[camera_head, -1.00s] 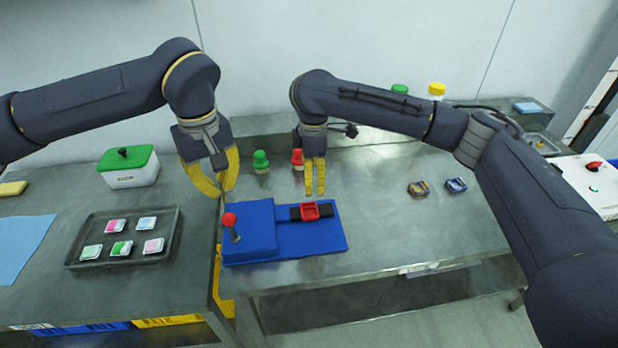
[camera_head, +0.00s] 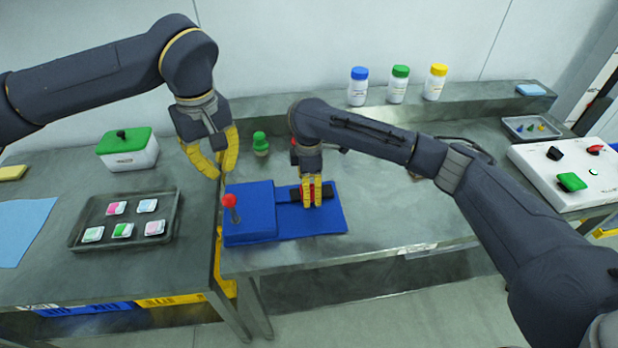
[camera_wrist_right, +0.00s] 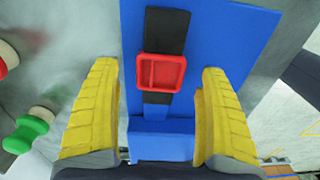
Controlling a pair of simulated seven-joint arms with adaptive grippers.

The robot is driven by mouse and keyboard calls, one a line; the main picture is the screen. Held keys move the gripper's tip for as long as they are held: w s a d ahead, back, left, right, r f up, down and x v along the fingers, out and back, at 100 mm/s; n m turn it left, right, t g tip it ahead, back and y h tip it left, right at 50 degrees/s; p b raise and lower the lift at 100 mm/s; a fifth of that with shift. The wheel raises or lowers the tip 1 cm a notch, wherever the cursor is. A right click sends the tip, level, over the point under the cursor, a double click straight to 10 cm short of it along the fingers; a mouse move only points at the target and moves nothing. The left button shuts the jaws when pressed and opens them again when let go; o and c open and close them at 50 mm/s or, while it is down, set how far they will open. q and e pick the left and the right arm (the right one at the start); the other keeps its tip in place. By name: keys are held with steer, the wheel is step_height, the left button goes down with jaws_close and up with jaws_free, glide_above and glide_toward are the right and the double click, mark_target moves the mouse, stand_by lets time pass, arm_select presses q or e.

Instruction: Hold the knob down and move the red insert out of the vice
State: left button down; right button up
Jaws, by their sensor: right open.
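The blue vice (camera_head: 250,212) lies on the right table. Its red ball knob (camera_head: 229,201) stands on a short stem at the left end. The red insert (camera_wrist_right: 162,72) sits between black jaws (camera_wrist_right: 165,30) in the right wrist view; in the head view my right gripper mostly covers it. My right gripper (camera_head: 312,204) is open above the insert, its fingers spread to either side in the wrist view, apart from it. My left gripper (camera_head: 221,176) is open and empty, just above and behind the knob in the head view, not visibly touching it.
A green knob-like piece (camera_head: 260,144) stands behind the vice. A tray (camera_head: 78,243) of small tiles and a green-lidded box (camera_head: 127,160) are on the left table. Bottles (camera_head: 399,85) stand on the back ledge. A white control box (camera_head: 545,180) is at right. The table right of the vice is clear.

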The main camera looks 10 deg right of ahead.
steer(key=shift+f, duration=0.8)
steer(key=shift+c, duration=0.5)
steer(key=c, duration=1.2)
steer(key=shift+o, duration=0.2)
